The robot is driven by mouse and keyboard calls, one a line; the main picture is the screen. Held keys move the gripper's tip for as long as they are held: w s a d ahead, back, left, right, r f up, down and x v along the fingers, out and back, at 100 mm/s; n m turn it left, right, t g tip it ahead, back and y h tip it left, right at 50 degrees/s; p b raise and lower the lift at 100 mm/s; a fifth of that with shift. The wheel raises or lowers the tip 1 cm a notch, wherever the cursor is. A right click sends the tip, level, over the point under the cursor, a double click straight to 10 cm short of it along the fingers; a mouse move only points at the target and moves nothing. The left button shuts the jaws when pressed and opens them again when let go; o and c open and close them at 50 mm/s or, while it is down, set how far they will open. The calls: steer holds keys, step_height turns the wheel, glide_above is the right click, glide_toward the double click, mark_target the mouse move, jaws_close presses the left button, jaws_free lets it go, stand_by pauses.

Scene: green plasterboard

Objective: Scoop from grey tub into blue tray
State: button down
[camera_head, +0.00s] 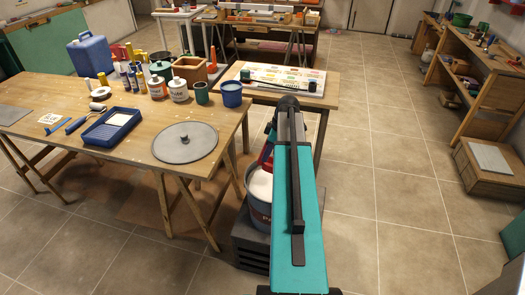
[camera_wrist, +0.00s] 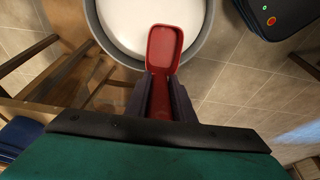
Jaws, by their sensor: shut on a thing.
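The grey tub (camera_head: 262,216) holds white material and is partly hidden behind my arm in the head view. Its grey rim also shows in the wrist view (camera_wrist: 93,22). My gripper (camera_wrist: 160,88) is shut on the handle of a red scoop (camera_wrist: 163,45). The scoop's bowl overlaps the tub's near rim in the wrist view, and its inside looks red and empty. I cannot tell its height above the tub. The red scoop also shows beside my arm in the head view (camera_head: 267,154). The blue tray (camera_head: 111,126) lies on the wooden table at left, with something white in it.
The tub stands on a dark grey block (camera_head: 249,246). On the wooden table (camera_head: 150,148) are a round grey lid (camera_head: 185,143), several cans and bottles, and a blue mug (camera_head: 232,94). A smaller table (camera_head: 318,100) stands behind. Open floor lies at right.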

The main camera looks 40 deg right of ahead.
steer(key=shift+w+a, duration=0.15)
steer(key=shift+a, duration=0.05)
steer(key=shift+f, duration=0.1)
steer(key=shift+a+f, duration=0.1)
steer(key=shift+f, duration=0.2)
step_height(320, 180, down, 12)
steer(key=b, duration=0.6)
steer(key=shift+b, duration=0.4)
stand_by(0.5)
steer(key=shift+f, duration=0.1)
steer(key=shift+r, duration=0.2)
steer(key=shift+r+g+h+p, duration=0.3)
steer(key=shift+r+g+p, duration=0.15)
steer(key=shift+r+p, duration=1.35)
steer(key=shift+r+g+h+p, duration=0.4)
steer(key=shift+r+p, duration=0.75)
steer(key=shift+r, duration=1.3)
steer(key=shift+r+g+h+p, duration=0.2)
steer(key=shift+r+g+p, duration=0.35)
steer(key=shift+r+p, duration=1.25)
steer(key=shift+r+b, duration=0.3)
steer(key=shift+b, duration=0.05)
